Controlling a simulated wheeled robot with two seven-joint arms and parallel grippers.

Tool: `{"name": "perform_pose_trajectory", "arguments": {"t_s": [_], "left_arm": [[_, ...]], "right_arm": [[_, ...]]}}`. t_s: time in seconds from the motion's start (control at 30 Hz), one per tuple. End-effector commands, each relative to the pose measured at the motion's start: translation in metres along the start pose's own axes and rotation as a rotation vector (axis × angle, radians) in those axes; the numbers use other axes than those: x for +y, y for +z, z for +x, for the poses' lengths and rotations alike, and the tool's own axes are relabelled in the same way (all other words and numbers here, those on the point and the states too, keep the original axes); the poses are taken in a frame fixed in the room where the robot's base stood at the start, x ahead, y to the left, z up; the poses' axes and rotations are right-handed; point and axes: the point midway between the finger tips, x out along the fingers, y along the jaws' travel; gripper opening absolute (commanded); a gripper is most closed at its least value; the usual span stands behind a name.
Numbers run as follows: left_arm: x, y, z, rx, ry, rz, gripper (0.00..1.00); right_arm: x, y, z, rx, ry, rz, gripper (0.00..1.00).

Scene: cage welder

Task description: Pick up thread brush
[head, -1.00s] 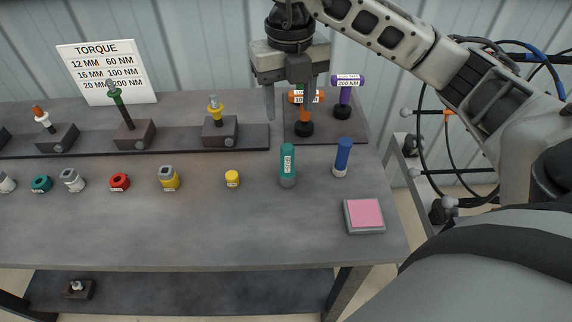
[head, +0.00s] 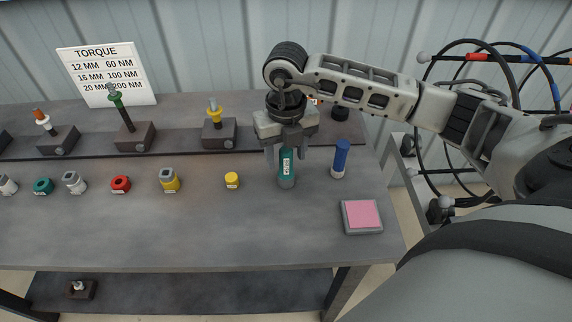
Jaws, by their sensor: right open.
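Two upright cylinders on the bench could be the thread brush; the labels are too small to tell. One is a teal cylinder (head: 287,169) with a white label and a grey lower end. The other is a blue cylinder (head: 341,158) with a pale labelled lower end, to its right. My right gripper (head: 286,156) points down over the teal cylinder. Its open fingers are on either side of the teal cylinder's top, and I cannot tell if they touch it. The blue cylinder stands clear of the gripper. My left gripper is not in view.
A pink-topped pad (head: 362,217) lies near the bench's right front. A row of small coloured caps, including a yellow one (head: 232,180), stands to the left. Behind are blocks with bolts (head: 215,136) and a torque sign (head: 106,74). The front of the bench is clear.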

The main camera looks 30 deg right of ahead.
Motion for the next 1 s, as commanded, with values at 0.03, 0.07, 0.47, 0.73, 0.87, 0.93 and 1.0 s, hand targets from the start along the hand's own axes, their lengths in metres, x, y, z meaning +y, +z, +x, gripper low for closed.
{"name": "perform_pose_trajectory", "arguments": {"t_s": [0.03, 0.07, 0.47, 0.73, 0.87, 0.93, 1.0], "left_arm": [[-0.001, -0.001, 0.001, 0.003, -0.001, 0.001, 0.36], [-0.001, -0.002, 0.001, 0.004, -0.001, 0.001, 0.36], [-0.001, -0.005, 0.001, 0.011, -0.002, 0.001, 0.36], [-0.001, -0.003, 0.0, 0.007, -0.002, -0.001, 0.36], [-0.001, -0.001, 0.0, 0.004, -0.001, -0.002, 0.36], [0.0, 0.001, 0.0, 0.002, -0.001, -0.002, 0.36], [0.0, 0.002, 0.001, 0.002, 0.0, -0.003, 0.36]], "right_arm": [[0.0, 0.0, 0.0, 0.0, 0.0, 0.0, 0.51], [0.0, 0.0, 0.0, 0.0, 0.0, 0.0, 0.51], [0.0, 0.0, -0.001, 0.0, 0.001, 0.0, 0.0], [0.001, 0.001, -0.008, -0.002, 0.003, 0.0, 0.0], [0.001, 0.001, -0.023, -0.005, 0.003, -0.001, 0.0], [0.001, 0.0, -0.035, -0.005, 0.003, -0.003, 0.0], [0.011, -0.009, -0.047, -0.004, 0.005, -0.007, 0.0]]}}
